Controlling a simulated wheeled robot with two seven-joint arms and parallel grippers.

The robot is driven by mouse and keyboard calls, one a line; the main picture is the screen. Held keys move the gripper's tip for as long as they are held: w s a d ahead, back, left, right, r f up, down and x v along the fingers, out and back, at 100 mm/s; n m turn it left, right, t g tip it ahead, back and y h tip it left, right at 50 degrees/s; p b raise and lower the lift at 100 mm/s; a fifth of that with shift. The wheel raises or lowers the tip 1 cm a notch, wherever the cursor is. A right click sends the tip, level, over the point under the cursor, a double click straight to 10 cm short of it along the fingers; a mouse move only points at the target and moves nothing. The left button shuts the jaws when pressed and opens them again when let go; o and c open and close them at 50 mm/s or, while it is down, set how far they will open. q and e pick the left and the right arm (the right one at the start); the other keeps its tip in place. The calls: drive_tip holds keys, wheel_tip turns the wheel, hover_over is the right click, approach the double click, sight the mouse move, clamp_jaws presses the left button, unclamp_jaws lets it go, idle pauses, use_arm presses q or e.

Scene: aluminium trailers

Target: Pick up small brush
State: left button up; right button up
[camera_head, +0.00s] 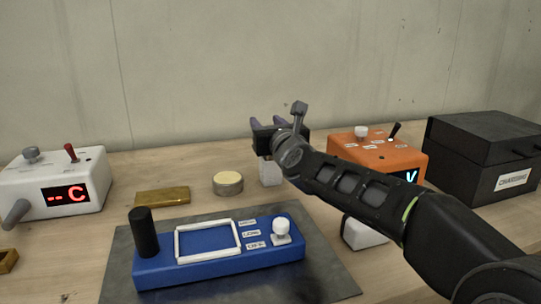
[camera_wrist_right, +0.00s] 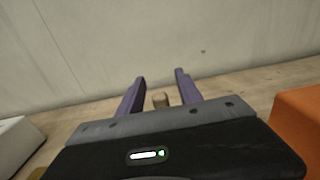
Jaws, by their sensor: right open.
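My right gripper (camera_head: 269,121) reaches over the table toward the back wall, with its purple fingers pointing away from the head camera. In the right wrist view the two fingers (camera_wrist_right: 157,88) are open and apart. A small tan, rounded end (camera_wrist_right: 160,100) shows between them, apart from both fingers; it may be the brush, but too little shows to be sure. No brush can be made out in the head view, where the gripper and wrist cover that spot. A pale block or holder (camera_head: 270,173) stands just below the gripper, partly hidden. My left gripper is not in view.
A blue panel (camera_head: 210,276) lies on a dark mat (camera_head: 322,268) in front. A white device (camera_head: 92,190) is at left, an orange box (camera_head: 400,157) and a black case (camera_head: 470,150) at right. A brass block (camera_head: 162,196) and a round tin (camera_head: 228,183) sit left of the gripper.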

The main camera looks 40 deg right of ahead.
drive_tip(key=shift+c, duration=0.4)
clamp_jaws()
idle(0.4)
